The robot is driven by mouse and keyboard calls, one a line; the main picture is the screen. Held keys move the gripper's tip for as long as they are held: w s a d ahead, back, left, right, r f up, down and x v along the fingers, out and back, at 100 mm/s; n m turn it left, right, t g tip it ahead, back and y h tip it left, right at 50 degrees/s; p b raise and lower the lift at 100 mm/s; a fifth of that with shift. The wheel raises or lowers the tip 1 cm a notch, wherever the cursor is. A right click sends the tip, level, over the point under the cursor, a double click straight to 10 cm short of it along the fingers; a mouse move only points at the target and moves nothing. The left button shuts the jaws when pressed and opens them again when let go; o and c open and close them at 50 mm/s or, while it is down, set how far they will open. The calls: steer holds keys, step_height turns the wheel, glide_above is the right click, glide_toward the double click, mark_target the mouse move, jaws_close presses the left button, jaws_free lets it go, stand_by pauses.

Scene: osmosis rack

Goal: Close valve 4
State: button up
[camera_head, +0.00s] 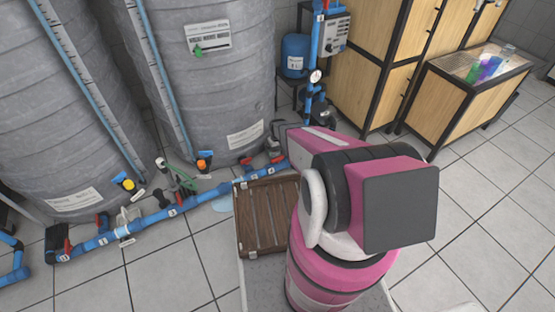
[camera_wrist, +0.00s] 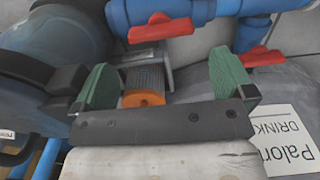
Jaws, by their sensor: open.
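My gripper (camera_wrist: 165,82) is open, with its two green finger pads wide apart in the wrist view. A red valve handle (camera_wrist: 160,28) on a blue pipe lies just beyond the gap between the pads. A second red handle (camera_wrist: 258,57) lies beyond the right pad. I cannot read which of them is valve 4. In the head view, red-handled valves sit along the blue floor pipe (camera_head: 150,219), which carries small number tags. One red handle (camera_head: 276,160) shows near its right end, close to my arm. My arm hides most of the gripper there.
Large grey tanks (camera_head: 225,85) stand behind the pipe. An orange-ended ribbed part (camera_wrist: 144,98) shows between the finger pads. Wooden cabinets (camera_head: 365,65) stand at the back right.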

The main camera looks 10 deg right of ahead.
mark_target(277, 158)
step_height(277, 158, down, 8)
steer(key=shift+r, duration=0.2)
steer(key=c, duration=0.6)
